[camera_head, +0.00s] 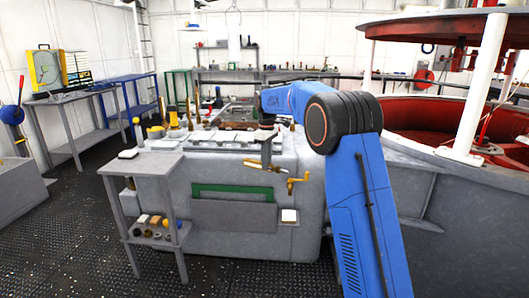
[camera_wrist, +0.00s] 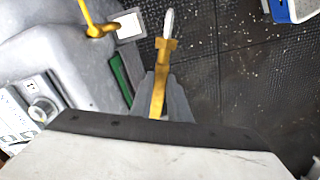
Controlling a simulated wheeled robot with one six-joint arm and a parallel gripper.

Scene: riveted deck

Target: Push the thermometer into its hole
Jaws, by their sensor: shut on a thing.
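The thermometer (camera_wrist: 159,90) is a slim brass piece with a cross collar and a pale silvery tip pointing away from me. My gripper (camera_wrist: 161,95) is shut on its brass shank, one grey finger on each side. In the head view my gripper (camera_head: 266,152) is just in front of the grey machine's top edge, and the thermometer (camera_head: 254,164) shows small and lying roughly level below it. In the wrist view the tip is over dark floor, clear of the machine. I cannot make out the hole in either view.
The grey machine block (camera_head: 245,240) has a green-edged panel, a brass valve handle (camera_head: 297,182) and a white square plate (camera_head: 289,215). The handle (camera_wrist: 97,30) is left of the thermometer in the wrist view. A small grey stand (camera_head: 150,165) is at left. A red-lined tank (camera_head: 430,125) is at right.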

